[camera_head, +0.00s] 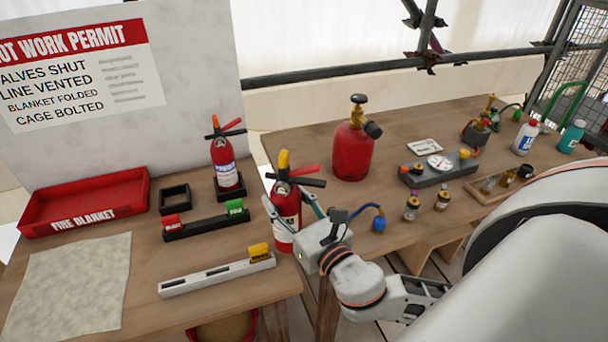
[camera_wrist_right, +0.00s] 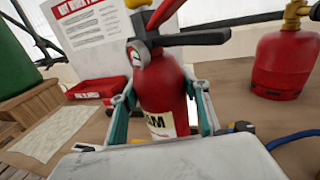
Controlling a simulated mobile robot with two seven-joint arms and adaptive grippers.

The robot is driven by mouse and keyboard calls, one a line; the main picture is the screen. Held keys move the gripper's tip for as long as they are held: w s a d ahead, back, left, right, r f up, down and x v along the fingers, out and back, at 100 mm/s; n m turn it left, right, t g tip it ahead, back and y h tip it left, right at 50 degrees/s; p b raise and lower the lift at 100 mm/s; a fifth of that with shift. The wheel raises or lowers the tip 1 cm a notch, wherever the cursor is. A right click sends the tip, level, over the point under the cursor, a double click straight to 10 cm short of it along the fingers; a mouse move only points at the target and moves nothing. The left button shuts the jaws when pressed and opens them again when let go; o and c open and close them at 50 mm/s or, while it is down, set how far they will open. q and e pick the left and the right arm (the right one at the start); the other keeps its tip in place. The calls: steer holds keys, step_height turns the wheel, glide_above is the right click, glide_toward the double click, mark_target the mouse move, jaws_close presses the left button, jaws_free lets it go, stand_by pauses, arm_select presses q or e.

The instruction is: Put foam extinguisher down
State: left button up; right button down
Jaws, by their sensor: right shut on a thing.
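My right gripper (camera_head: 291,207) is shut on the body of a red foam extinguisher (camera_head: 286,212) with a yellow top and black lever. The extinguisher is upright at the right edge of the left table; whether its base touches anything is hidden. In the right wrist view, the gripper's fingers (camera_wrist_right: 160,100) clasp both sides of the extinguisher (camera_wrist_right: 162,82), with its gauge and part of its label showing. An empty black square holder (camera_head: 174,187) lies on the left table. A second extinguisher (camera_head: 223,163), with an orange top, stands in another black holder (camera_head: 231,192). My left gripper is not in view.
A red fire blanket tray (camera_head: 85,201), a grey cloth (camera_head: 68,287), a black rack with red and green tags (camera_head: 206,225) and a pale rail with a yellow block (camera_head: 215,277) occupy the left table. A red pressure canister (camera_head: 353,150) stands on the right table.

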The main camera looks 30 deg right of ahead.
steer(key=w+d+r+m+h+p, duration=0.2)
steer(key=w+d+r+m+h, duration=0.15)
steer(key=w+d+r, duration=1.55)
step_height(320, 180, down, 18)
steer(key=a+b, duration=0.2)
steer(key=b, duration=0.2)
steer(key=shift+w+n+g, duration=0.3)
steer(key=shift+w+n, duration=0.1)
steer(key=shift+n, duration=0.05)
steer(key=shift+f+h, duration=0.1)
steer(key=shift+h, duration=0.15)
steer(key=c, duration=1.2)
jaws_free()
steer(key=shift+f, duration=0.2)
steer(key=shift+o, duration=0.5)
steer(key=shift+s+a, duration=0.1)
